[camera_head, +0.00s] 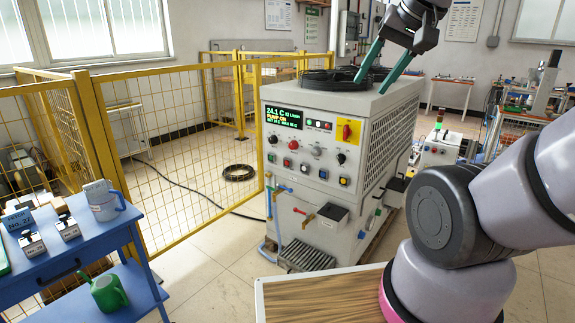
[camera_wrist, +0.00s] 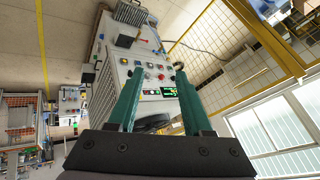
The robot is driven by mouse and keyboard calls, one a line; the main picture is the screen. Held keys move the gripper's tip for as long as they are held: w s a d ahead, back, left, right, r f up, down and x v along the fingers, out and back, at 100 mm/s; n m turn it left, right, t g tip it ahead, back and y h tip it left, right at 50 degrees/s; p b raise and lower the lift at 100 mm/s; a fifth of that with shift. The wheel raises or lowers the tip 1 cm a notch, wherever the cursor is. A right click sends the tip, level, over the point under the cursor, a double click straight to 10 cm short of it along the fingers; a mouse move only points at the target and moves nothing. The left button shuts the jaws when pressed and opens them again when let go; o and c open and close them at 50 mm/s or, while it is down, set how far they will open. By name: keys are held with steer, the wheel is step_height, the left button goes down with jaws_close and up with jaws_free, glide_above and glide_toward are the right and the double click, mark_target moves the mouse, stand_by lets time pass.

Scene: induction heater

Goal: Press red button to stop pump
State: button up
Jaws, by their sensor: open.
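The white heater cabinet (camera_head: 380,130) stands in the middle of the head view. Its front panel has a display (camera_head: 284,118) with green and yellow text that reads 24.1 C and PUMP ON. A red button (camera_head: 293,145) sits below the display, among several other knobs and buttons. My gripper (camera_head: 370,86) is open and empty, with green fingers pointing down over the cabinet's top right. In the wrist view, the panel appears turned over between the fingers of my gripper (camera_wrist: 159,72), with a red button (camera_wrist: 161,77) near the display (camera_wrist: 170,92). The fingers appear apart from the panel.
Coiled black cable (camera_head: 330,80) lies on the cabinet top. A red-and-yellow switch (camera_head: 347,131) is on the panel's right. Yellow mesh fencing (camera_head: 190,140) stands left and behind. A blue cart (camera_head: 85,245) is at left, and a wood-topped surface (camera_head: 320,298) is in front.

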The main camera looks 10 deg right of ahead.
jaws_close()
stand_by(1.9)
